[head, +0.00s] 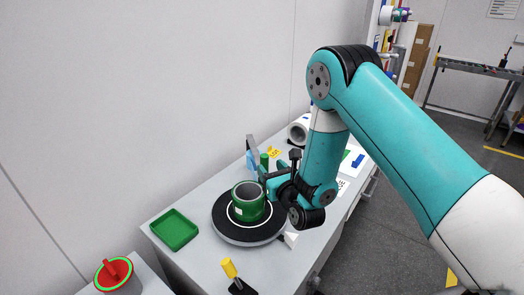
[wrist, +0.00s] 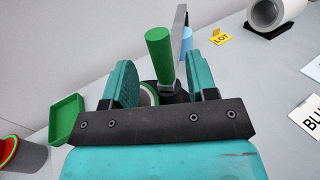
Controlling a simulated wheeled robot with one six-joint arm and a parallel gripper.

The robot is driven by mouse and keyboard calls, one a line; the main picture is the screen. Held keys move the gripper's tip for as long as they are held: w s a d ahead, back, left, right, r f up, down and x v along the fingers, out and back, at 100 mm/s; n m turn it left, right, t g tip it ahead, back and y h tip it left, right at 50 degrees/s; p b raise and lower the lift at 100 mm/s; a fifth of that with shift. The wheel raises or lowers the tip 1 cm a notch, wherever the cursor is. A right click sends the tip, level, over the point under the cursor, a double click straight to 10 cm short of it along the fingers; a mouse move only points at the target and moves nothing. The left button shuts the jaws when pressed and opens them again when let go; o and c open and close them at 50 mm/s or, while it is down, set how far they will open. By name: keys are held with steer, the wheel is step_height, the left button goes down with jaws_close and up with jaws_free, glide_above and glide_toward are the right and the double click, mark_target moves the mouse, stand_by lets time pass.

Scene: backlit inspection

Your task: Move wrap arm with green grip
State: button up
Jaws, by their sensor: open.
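The green grip (head: 264,159) stands upright behind the round turntable (head: 222,222) in the head view. In the wrist view the green grip (wrist: 159,52) rises from a dark base, between and beyond my finger pads. My gripper (head: 268,182) is open and empty beside the turntable's back right; it also shows in the wrist view (wrist: 160,70). Whether the pads reach around the grip I cannot tell. A hollow green cylinder (head: 249,208) sits on the turntable. The wrap arm's link below the grip is mostly hidden by my gripper.
A green tray (head: 174,230) lies left of the turntable.

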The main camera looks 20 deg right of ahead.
mark_target(266, 162)
steer(key=w+p, duration=0.2)
steer(key=w, duration=0.1)
steer(key=w+p, duration=0.1)
steer(key=shift+w+a+r+p, duration=0.3)
steer(key=shift+r+p, duration=0.05)
steer(key=shift+p, duration=0.05)
steer(key=w+p, duration=0.1)
steer(key=p, duration=0.2)
steer(key=shift+w+a+f, duration=0.15)
steer(key=shift+w+f, duration=0.05)
steer(key=shift+w, duration=0.15)
steer(key=shift+w+f, duration=0.1)
steer(key=shift+f, duration=0.05)
jaws_close()
steer(key=shift+f, duration=0.1)
